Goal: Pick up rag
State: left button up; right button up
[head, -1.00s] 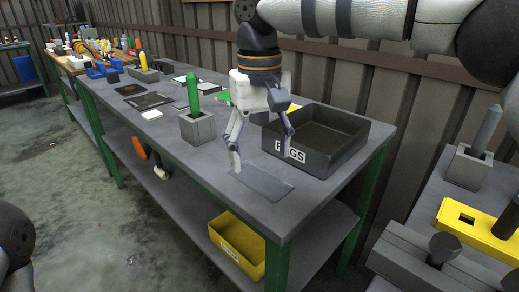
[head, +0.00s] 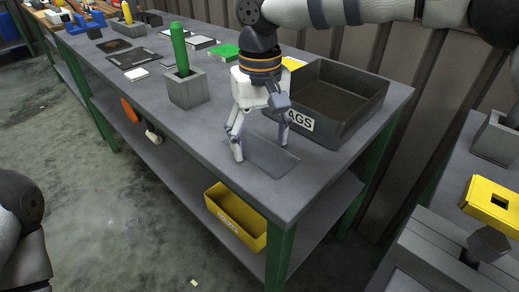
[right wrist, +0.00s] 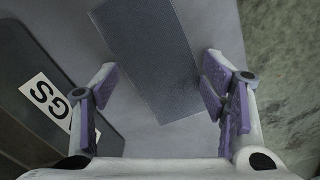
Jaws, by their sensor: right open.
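The rag (head: 268,156) is a thin, flat grey rectangle lying on the grey workbench (head: 215,125), in front of the RAGS bin. In the right wrist view the rag (right wrist: 152,45) lies between and beyond the two fingers, with bare bench around it. My right gripper (head: 261,151) points down over the rag with its fingers spread, holding nothing; it also shows open in the right wrist view (right wrist: 157,82). Whether its fingertips touch the bench is hard to tell. My left gripper is out of view.
The dark RAGS bin (head: 345,118) stands close behind the right gripper. A grey block with a green handle (head: 179,48) stands to the left. A yellow bin (head: 236,218) sits on the lower shelf. A second bench with a yellow block (head: 492,207) is at the right.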

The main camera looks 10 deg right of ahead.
jog(key=shift+f, duration=0.15)
jog(key=shift+f, duration=0.15)
jog(key=shift+s+f, duration=0.1)
jog(key=shift+f, duration=0.1)
grip_shut()
dwell(0.3)
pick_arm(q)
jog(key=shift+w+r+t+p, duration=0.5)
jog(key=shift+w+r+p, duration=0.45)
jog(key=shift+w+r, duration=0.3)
pick_arm(e)
notch_tip(320, 180, up, 12)
jog(key=shift+r, duration=0.15)
